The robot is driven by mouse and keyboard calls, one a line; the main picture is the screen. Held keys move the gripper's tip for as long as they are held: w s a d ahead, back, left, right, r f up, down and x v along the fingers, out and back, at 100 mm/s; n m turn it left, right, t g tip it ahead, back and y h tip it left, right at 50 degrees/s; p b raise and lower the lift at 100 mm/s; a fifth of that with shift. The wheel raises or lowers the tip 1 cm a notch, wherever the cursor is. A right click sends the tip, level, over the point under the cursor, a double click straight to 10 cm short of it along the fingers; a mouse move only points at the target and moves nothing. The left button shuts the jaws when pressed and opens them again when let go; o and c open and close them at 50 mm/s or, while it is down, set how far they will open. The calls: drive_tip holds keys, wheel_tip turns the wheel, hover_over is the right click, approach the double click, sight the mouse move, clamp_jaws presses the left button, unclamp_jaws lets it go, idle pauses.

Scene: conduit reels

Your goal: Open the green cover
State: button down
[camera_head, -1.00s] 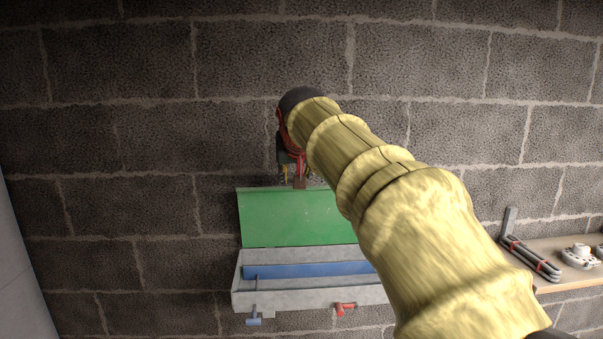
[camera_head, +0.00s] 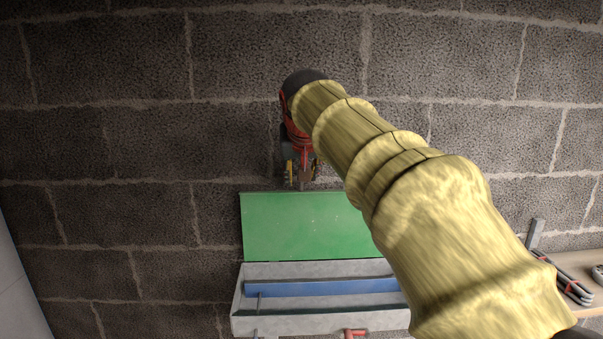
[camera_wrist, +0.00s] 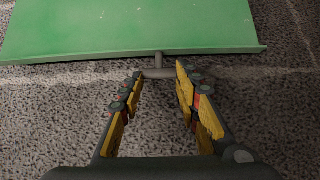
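The green cover (camera_head: 300,225) stands raised above the grey box (camera_head: 330,325), close to the block wall, and the box's inside shows. My gripper (camera_head: 301,184) is just above the cover's top edge. In the wrist view, the cover (camera_wrist: 130,25) fills the upper left, with a small T-shaped handle (camera_wrist: 158,63) on its edge. My gripper (camera_wrist: 160,75) is open there. Its yellow-padded fingers are apart, with the handle's crossbar at or just beyond the tips. I cannot tell whether a finger touches it. My arm hides the cover's right part in the head view.
A blue bar (camera_head: 310,288) lies inside the box. A red handle (camera_head: 354,333) and a blue-grey stem (camera_head: 259,305) show at its front. A wooden shelf (camera_head: 590,270) with dark rods (camera_head: 570,285) is at the right. The wall above is bare.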

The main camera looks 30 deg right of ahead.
drive_tip(key=c, duration=1.7)
unclamp_jaws()
drive_tip(key=shift+r, duration=0.3)
drive_tip(key=o, duration=0.3)
drive_tip(key=shift+s+a, duration=0.15)
drive_tip(key=shift+s, duration=0.05)
drive_tip(key=shift+o, duration=0.7)
drive_tip(key=shift+w+f, duration=0.15)
drive_tip(key=shift+f, duration=0.05)
drive_tip(key=v, duration=1.2)
drive_tip(key=shift+f, duration=0.15)
